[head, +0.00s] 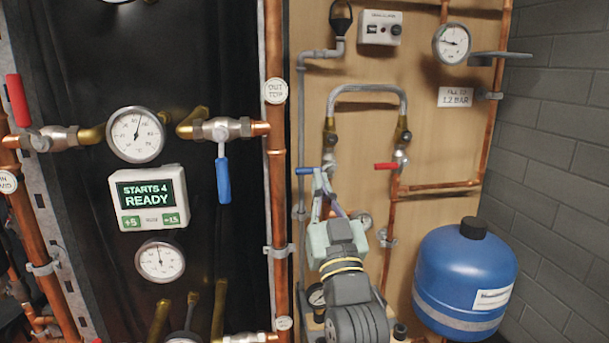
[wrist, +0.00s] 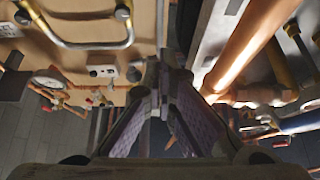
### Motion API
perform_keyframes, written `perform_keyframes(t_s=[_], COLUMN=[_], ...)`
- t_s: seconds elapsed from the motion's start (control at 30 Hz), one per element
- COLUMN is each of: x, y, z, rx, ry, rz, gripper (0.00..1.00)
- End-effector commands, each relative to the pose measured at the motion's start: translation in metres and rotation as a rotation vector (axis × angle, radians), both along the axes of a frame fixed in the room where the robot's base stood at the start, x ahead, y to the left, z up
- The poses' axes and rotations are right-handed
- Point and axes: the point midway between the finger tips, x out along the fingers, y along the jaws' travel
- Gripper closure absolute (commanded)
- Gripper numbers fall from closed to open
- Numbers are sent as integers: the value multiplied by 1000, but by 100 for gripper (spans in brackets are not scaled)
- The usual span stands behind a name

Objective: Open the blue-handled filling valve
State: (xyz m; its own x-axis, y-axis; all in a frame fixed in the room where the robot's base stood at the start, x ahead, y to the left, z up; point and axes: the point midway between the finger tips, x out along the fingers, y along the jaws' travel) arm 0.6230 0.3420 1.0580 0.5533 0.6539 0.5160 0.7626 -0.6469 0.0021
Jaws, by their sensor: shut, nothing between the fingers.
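The filling valve's small blue handle (head: 305,171) points left, roughly level, below the left end of the grey looped hose (head: 368,88) on the wooden panel. The valve body behind it is partly hidden by my gripper. My gripper (head: 319,180) is shut and empty, with its fingertips just right of the blue handle; I cannot tell whether they touch. In the wrist view my gripper's fingers (wrist: 160,90) come together at the centre, and I cannot make out the small blue handle there. The grey hose also shows at the upper left of the wrist view (wrist: 90,45).
A red handle (head: 386,166) sits right of my gripper. A larger blue handle (head: 223,180) hangs down left of the copper pipe (head: 277,190). A pressure gauge (head: 452,44) is at upper right. A blue tank (head: 465,275) stands lower right.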

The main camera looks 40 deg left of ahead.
Motion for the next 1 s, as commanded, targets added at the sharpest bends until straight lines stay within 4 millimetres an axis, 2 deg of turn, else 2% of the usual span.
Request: perform_keyframes(t_s=[0.1, 0.47, 0.67, 0.97, 1.0], x=[4, 7, 24, 60, 62], y=[-1, 3, 25, 67, 68], z=[-4, 1, 21, 53, 41], rx=[-8, -6, -6, -6, -9], ry=[11, 9, 8, 8, 14], rz=[-5, -3, -2, -2, -2], gripper=[100, 100, 100, 100, 100])
